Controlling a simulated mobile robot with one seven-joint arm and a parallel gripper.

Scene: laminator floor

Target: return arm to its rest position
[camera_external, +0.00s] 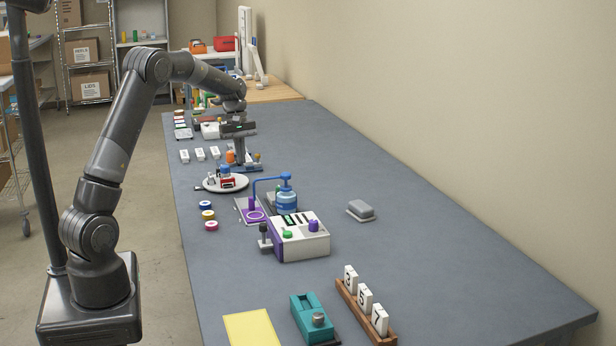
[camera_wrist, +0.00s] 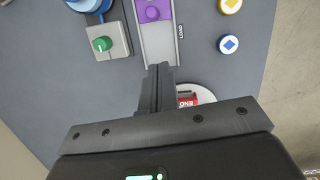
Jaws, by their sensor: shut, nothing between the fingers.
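My arm reaches out over the bench in the external view, with its elbow raised and the wrist pointing down. My gripper (camera_external: 241,160) hangs over the far half of the bench, behind the round white plate. Its fingers (camera_wrist: 158,72) are together and hold nothing in the wrist view. In that view the fingertips lie between a grey track (camera_wrist: 158,43) with a purple piece on it and the white plate, partly hidden by my gripper. I cannot tell how high the fingertips are above the bench.
The white plate (camera_external: 209,186) carries a small red and blue item (camera_external: 227,179). A white and purple machine (camera_external: 303,243), a blue dispenser (camera_external: 287,200), a teal device (camera_external: 311,318) and a wooden number rack (camera_external: 351,300) stand nearer. The bench's right side is mostly clear around a grey block (camera_external: 361,210).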

